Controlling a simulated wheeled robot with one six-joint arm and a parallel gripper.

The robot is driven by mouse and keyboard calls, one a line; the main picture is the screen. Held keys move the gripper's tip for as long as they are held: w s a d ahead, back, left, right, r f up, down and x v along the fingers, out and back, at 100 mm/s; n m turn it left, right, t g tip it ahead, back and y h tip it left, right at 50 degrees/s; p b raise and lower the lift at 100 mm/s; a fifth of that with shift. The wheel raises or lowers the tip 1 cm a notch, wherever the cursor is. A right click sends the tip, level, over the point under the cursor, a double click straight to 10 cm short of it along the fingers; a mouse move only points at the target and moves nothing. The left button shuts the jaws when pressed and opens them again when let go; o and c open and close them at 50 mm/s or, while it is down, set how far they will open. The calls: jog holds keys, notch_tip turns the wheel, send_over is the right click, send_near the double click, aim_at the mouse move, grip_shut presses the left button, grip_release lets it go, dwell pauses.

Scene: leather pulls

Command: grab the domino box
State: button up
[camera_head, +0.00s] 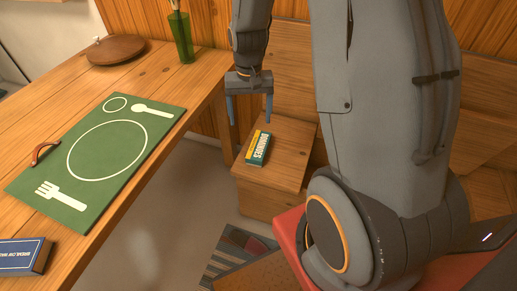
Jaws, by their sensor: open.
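The domino box (258,148) is a small green and yellow box with white lettering. It lies on a low wooden bench or block (283,160) to the right of the table. My gripper (250,116) points down above the box, with its two blue-grey fingers apart and nothing between them. The fingertips appear a little above the box and apart from it. My grey arm hides part of the wooden seating behind.
A wooden table (75,85) fills the left, with a green placemat (158,120), a dark blue box (24,256), a round wooden lid (116,49) and a green glass vase (181,38). Wooden panelling stands behind. A striped rug (236,252) lies on the floor.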

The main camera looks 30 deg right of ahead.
jog(key=w+d+f+m, duration=0.2)
jog(key=w+d+f, duration=0.25)
jog(key=f, duration=0.45)
jog(key=m, duration=0.2)
send_over(259, 145)
notch_tip(259, 145, down, 10)
jog(key=shift+s+f, duration=0.1)
jog(key=shift+d+f, duration=0.15)
jog(key=shift+f, duration=0.55)
jog(key=shift+w+f+p, duration=0.15)
jog(key=shift+f+p, duration=0.05)
jog(key=shift+f, duration=1.55)
jog(key=shift+w+f+p, duration=0.1)
jog(key=shift+f+p, duration=0.05)
jog(key=shift+f, duration=1.6)
jog(key=c, duration=1.3)
